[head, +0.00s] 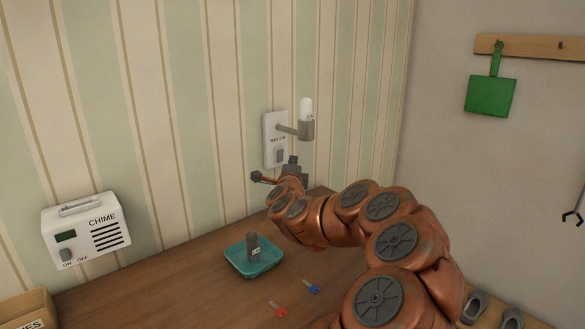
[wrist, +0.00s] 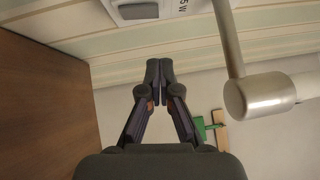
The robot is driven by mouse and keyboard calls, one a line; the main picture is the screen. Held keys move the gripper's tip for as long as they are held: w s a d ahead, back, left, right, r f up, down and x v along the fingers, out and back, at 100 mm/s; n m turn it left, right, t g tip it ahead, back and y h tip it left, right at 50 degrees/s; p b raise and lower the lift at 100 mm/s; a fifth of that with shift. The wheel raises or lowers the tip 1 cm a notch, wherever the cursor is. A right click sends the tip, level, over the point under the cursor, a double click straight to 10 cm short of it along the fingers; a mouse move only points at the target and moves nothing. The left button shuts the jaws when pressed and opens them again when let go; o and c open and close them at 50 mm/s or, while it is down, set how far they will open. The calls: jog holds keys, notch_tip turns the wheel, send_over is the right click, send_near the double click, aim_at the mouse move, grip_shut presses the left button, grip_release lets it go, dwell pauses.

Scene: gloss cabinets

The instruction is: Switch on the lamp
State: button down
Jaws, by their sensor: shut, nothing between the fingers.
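The lamp (head: 306,128) is a grey arm with a white upright bulb, fixed to a white wall plate (head: 270,138) on the striped wall. A grey switch (head: 279,156) is on the lower part of the plate. I cannot tell if the bulb is lit. My gripper (head: 278,174) is near the wall, just below the plate in the head view. In the wrist view my gripper (wrist: 159,70) is shut and empty.
A white chime box (head: 87,229) is on the wall at left. A teal tray (head: 240,265) with a grey object (head: 253,246) is on the wooden table, near red (head: 278,309) and blue (head: 313,288) keys. A green dustpan (head: 490,96) hangs at right.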

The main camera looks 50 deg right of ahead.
aim_at(280, 156)
jog(key=shift+w+d+r+p, duration=0.15)
jog(key=shift+w+d, duration=0.2)
jog(key=shift+w, duration=0.55)
jog(key=shift+w+d+r+p, duration=0.1)
jog(key=shift+w+d, duration=0.25)
jog(key=shift+w, duration=0.5)
jog(key=shift+w+d+r+p, duration=0.15)
jog(key=shift+w+d, duration=0.2)
jog(key=shift+w, duration=0.55)
